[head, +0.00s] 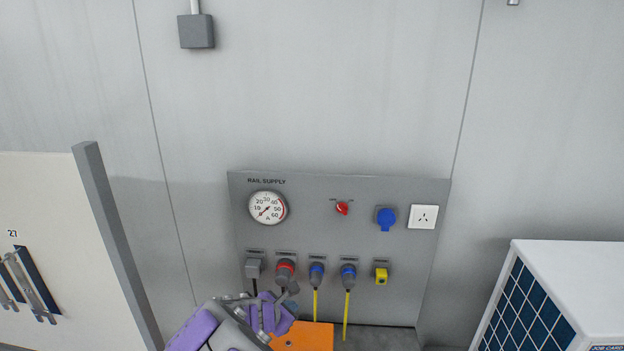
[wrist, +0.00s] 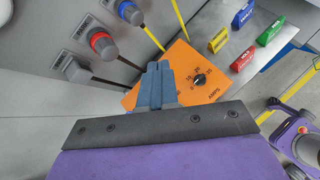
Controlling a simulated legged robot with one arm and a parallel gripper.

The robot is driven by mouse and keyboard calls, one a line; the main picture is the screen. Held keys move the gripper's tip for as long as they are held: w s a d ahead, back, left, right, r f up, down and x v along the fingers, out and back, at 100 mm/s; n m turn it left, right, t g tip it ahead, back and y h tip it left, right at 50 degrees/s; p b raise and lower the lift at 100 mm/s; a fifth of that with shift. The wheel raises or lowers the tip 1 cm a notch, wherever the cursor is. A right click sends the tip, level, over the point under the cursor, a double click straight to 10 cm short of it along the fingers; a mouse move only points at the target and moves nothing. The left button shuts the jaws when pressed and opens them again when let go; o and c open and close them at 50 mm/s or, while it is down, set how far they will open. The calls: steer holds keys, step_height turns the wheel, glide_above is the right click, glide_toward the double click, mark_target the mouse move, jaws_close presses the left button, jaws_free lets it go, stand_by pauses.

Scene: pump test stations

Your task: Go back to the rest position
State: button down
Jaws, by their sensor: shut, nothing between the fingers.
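My gripper (wrist: 157,84) is shut and empty in the wrist view, its blue-grey fingers together in front of an orange box (wrist: 205,94) with a black dial marked AMPS. In the head view my purple and grey arm shows at the bottom, and the gripper's fingertips cannot be made out clearly there. The orange box (head: 305,336) lies just right of the arm, partly cut off by the frame edge. The grey RAIL SUPPLY panel (head: 315,227) stands behind, with the arm in front of its lower left part.
The panel carries a gauge (head: 267,208), a red knob (head: 342,208), a blue socket (head: 386,218) and a row of plugs with cables. Coloured blocks (wrist: 243,60) lie beside the orange box. A pale board (head: 60,240) stands left, a white cabinet (head: 570,270) right.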

steer(key=s+d+r+m+g+h+b, duration=0.1)
steer(key=s+d+m+g+b, duration=0.1)
steer(key=s+d+m, duration=0.45)
steer(key=s+d+r+m+g+h+b, duration=0.1)
steer(key=s+d+m+g+b, duration=0.15)
steer(key=d, duration=0.75)
steer(key=s+d+r+m+g+b, duration=0.1)
steer(key=s+d+m+g, duration=0.1)
steer(key=s+d+m, duration=0.5)
steer(key=s+a+f+m+g+y+b, duration=0.1)
steer(key=s+f+m+y+b, duration=0.1)
steer(key=s, duration=0.6)
steer(key=s+f+m+g+y+b, duration=0.2)
steer(key=s+m, duration=0.3)
steer(key=s, duration=0.4)
steer(key=s+a+f+m+g+y+b, duration=0.1)
steer(key=s+f+m+y+b, duration=0.1)
steer(key=s, duration=0.7)
steer(key=shift+s+a+f+m+y+b, duration=0.15)
steer(key=shift+a+f+m+y+b, duration=0.25)
steer(key=shift+f+m+b, duration=0.4)
steer(key=shift+d+r+g, duration=0.1)
steer(key=shift+g, duration=0.15)
